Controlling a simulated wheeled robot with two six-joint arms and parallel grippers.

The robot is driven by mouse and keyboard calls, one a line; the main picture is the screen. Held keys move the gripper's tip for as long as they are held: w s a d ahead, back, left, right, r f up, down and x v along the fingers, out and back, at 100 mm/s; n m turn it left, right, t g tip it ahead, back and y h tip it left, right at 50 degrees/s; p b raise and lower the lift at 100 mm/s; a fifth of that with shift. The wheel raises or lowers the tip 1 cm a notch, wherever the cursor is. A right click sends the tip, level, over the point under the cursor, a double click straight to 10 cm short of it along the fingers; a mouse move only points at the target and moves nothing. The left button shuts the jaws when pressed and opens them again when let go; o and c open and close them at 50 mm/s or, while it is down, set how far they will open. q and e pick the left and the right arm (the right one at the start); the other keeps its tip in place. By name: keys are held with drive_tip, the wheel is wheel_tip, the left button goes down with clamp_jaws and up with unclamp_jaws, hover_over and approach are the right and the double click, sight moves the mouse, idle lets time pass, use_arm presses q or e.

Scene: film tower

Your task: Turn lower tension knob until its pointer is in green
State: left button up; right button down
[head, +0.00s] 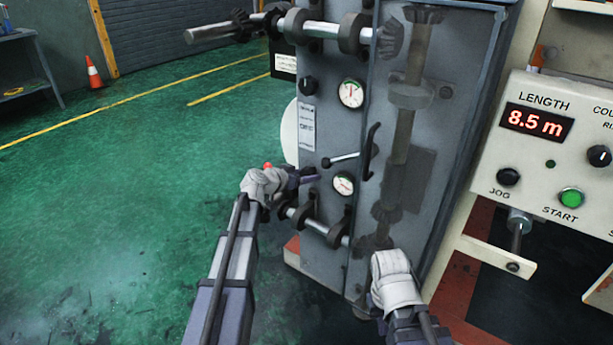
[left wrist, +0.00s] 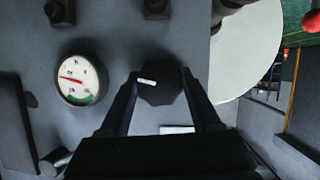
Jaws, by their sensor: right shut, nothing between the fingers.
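The lower tension knob (left wrist: 160,88) is dark, with a white mark pointing left in the left wrist view. My left gripper (head: 308,179) is at the machine's front panel, its fingers (left wrist: 160,77) shut on the two sides of this knob. The knob is mostly hidden by the gripper in the head view. The lower gauge (head: 343,184) is beside it; in the left wrist view its dial (left wrist: 79,80) has a red pointer toward the left, off the green arc at the bottom. My right gripper (head: 391,258) is shut and empty in front of the machine's lower right part.
An upper knob (head: 308,86) and upper gauge (head: 351,93) sit higher on the panel. A lever (head: 342,160) sticks out between the gauges. Shafts (head: 318,226) project below. A control box (head: 555,150) stands at right. The green floor (head: 130,200) at left is open.

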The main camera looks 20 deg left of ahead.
use_arm(q)
drive_tip(key=shift+d, duration=0.1)
drive_tip(key=c, duration=0.8)
